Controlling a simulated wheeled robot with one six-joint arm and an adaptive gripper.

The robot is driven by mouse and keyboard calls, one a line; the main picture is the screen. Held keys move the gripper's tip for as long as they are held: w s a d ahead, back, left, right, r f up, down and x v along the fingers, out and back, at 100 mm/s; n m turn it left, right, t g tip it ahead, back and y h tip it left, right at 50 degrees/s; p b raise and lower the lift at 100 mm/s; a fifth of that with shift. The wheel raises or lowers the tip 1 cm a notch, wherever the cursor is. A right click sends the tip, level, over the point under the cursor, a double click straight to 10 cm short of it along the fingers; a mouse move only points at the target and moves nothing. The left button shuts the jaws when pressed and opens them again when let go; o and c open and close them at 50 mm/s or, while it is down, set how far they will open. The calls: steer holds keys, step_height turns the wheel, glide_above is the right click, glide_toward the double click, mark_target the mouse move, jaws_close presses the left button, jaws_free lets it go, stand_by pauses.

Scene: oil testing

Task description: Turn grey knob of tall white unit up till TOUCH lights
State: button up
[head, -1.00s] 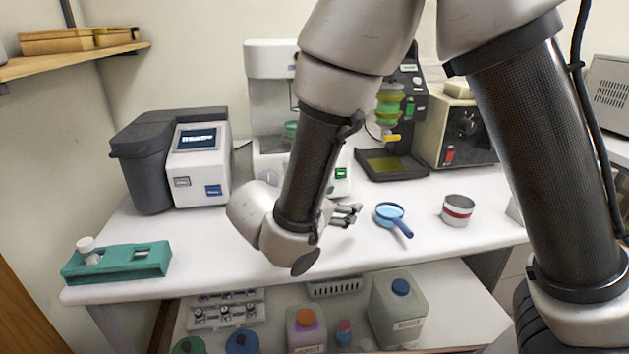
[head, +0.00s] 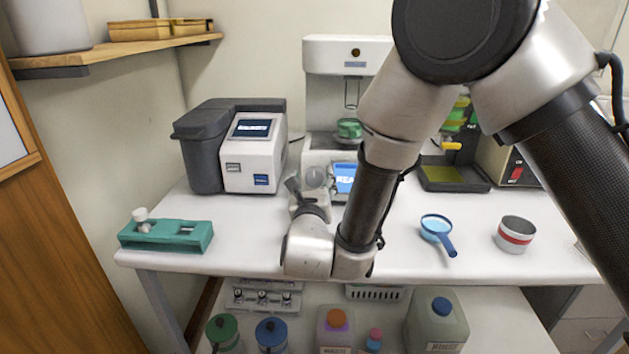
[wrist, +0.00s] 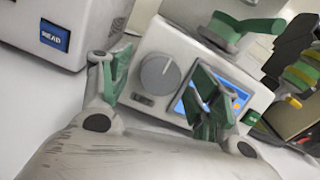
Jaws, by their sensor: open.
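The tall white unit (head: 322,58) stands at the back of the bench, partly behind my arm. Its round grey knob (head: 314,177) is low on the front, left of a lit blue screen (head: 344,177). In the wrist view the knob (wrist: 158,75) shows between my fingers, with the screen (wrist: 186,100) partly behind the right finger. My gripper (head: 298,188) is open and empty, pointing at the unit's front. I cannot tell how far it is from the knob. I see no readable TOUCH light.
A grey-and-white tester (head: 252,165) stands left of the unit. A green holder (head: 190,236) lies at the bench's left end. A magnifier (head: 437,227) and a red-banded tin (head: 515,234) lie to the right. The bench front between holder and arm is clear.

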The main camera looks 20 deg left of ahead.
steer(key=shift+w+a, duration=0.1)
steer(key=shift+w, duration=0.35)
steer(key=c, duration=1)
